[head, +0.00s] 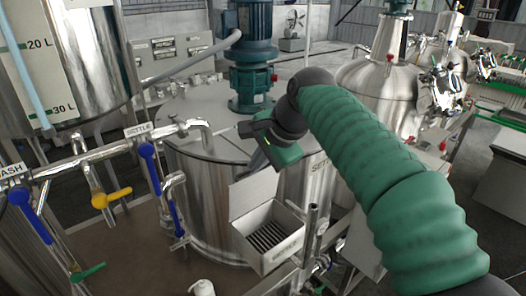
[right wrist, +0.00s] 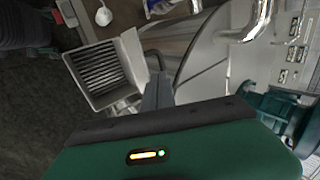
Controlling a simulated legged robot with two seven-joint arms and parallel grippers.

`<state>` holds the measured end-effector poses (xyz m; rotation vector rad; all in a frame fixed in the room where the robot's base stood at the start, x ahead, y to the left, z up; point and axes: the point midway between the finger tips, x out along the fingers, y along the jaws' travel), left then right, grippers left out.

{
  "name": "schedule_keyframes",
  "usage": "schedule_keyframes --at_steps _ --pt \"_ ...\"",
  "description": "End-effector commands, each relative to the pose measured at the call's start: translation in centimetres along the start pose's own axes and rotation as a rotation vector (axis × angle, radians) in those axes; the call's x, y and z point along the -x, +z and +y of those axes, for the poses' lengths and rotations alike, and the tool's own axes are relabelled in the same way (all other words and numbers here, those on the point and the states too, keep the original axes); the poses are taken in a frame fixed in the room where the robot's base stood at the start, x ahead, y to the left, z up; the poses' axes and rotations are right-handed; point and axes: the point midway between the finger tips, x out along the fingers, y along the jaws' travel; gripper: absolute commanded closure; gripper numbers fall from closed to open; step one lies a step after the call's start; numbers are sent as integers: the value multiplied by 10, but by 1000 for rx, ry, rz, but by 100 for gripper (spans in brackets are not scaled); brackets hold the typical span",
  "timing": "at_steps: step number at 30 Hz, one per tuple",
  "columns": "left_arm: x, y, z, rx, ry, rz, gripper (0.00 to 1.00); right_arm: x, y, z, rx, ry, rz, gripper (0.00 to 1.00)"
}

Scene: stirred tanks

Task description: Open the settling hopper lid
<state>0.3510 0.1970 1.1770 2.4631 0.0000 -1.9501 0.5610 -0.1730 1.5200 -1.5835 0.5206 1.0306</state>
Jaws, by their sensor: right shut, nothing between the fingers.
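The settling hopper (head: 268,246) is a pale square box on the front of the steel settling tank (head: 205,190). Its lid (head: 254,192) stands raised at the back edge, and the slatted grate inside shows. In the right wrist view the hopper (right wrist: 100,75) is at upper left, with the lid (right wrist: 135,58) upright along its right side. My right gripper (head: 243,129) is shut and empty, above and behind the lid, near the tank top. Its fingers (right wrist: 157,88) also show in the right wrist view, apart from the lid as far as I can tell. My left gripper is not in view.
A green motor (head: 251,60) stands on the tank top behind my right gripper. Steel pipes with a blue-handled settle valve (head: 150,165) and a yellow handle (head: 112,197) run at left. A white bottle (head: 203,287) stands at the front edge.

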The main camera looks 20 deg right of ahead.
Motion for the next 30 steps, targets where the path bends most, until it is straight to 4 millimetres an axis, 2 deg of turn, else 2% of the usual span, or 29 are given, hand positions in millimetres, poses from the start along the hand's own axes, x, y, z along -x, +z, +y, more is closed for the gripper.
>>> schedule_keyframes --at_steps 3,6,15,19,22,26,30 --pt "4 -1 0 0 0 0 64 -14 0 -1 1 1 -1 100" --pt "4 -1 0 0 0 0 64 -20 1 0 2 -1 0 100" --pt "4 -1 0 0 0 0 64 -21 0 0 2 -2 1 100" --pt "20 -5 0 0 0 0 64 -24 0 -13 2 2 0 100" --pt "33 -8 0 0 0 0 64 -34 0 -25 1 3 0 100" --pt "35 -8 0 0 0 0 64 -44 0 -29 1 0 1 100" --pt "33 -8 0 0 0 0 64 -44 0 -28 2 -2 1 100"
